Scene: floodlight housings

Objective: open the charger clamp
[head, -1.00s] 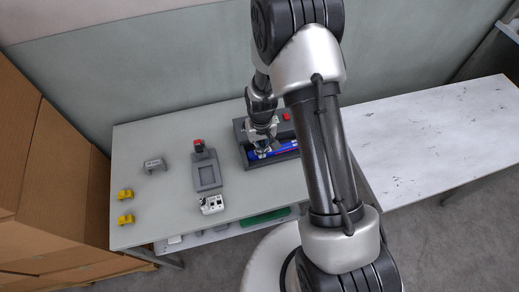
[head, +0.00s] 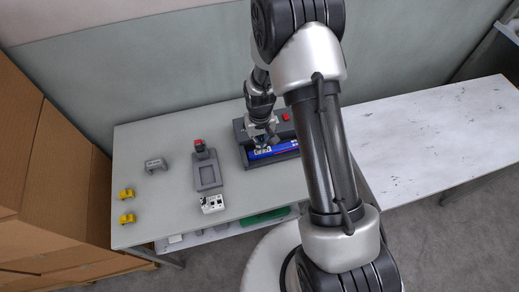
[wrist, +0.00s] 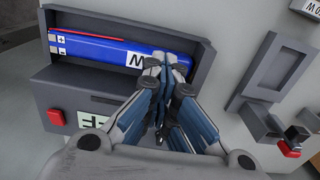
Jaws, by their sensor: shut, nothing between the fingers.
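The charger (head: 243,136) is a dark box at the middle back of the grey table. A blue battery (head: 283,148) lies in its slot, and shows in the wrist view (wrist: 100,50) with plus and minus marks and a letter label. A red button-like part (wrist: 57,117) sits on the charger's face; it also shows in the head view (head: 286,117). I cannot make out a separate clamp on the charger. My gripper (wrist: 162,66) is shut and empty over the battery's right part, hiding some of it; I cannot tell whether it touches. It also shows in the head view (head: 266,143).
Left of the charger stands a grey fixture (head: 209,174) with a recess and a red-topped part (head: 199,145). A white housing (head: 212,204), a grey bracket (head: 155,164) and two yellow pieces (head: 127,194) lie around it. A white table (head: 440,140) stands right.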

